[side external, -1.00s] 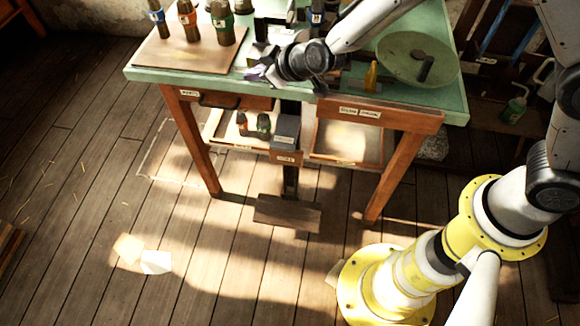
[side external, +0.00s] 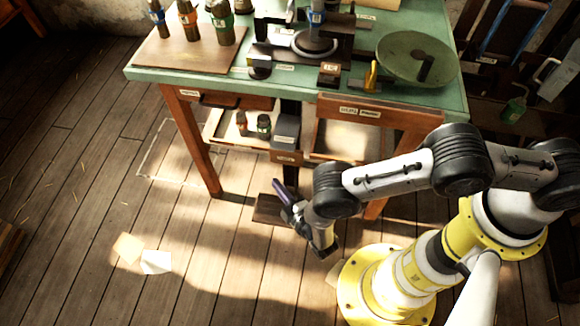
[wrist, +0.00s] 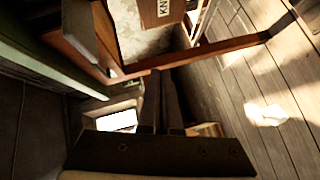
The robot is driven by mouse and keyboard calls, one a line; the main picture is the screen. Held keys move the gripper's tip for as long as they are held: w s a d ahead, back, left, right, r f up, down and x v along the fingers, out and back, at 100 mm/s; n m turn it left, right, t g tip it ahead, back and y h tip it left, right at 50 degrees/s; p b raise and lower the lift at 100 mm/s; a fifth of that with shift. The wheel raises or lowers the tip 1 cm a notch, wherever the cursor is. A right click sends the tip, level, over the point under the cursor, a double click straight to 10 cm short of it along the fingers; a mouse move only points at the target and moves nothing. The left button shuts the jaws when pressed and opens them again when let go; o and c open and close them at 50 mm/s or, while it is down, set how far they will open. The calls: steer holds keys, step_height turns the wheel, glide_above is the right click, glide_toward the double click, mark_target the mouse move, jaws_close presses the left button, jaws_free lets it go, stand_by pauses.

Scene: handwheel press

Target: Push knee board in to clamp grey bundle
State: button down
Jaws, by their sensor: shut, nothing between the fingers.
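The knee board (side external: 268,209) is a dark wooden board low under the front of the bench, at the foot of a dark upright. My gripper (side external: 279,187) is low in front of the bench, shut and empty, its fingers overlapping the board's right part from this camera. I cannot tell whether they touch it. In the wrist view the shut dark fingers (wrist: 162,82) point towards a brown wooden piece (wrist: 150,14) with a label starting "KN". A dark grey round item (side external: 315,43) sits at the press on the benchtop; I cannot tell whether it is the grey bundle.
A bench leg (side external: 203,150) stands left of the board. Papers (side external: 155,262) lie on the otherwise open floor at left.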

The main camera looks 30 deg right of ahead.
steer(key=s+d+f+n+t, duration=0.2)
steer(key=s+d+f+n, duration=0.1)
steer(key=s, duration=0.4)
steer(key=shift+d+f+n+y, duration=0.35)
steer(key=shift+d+f, duration=0.2)
steer(key=shift+d, duration=0.45)
glide_toward(283, 158)
steer(key=w+a, duration=0.2)
steer(key=a, duration=0.1)
steer(key=w+d, duration=0.2)
steer(key=w, duration=0.1)
steer(key=shift+f, duration=0.2)
steer(key=shift+w+d, duration=0.4)
steer(key=shift+w, duration=0.05)
steer(key=shift+d, duration=0.1)
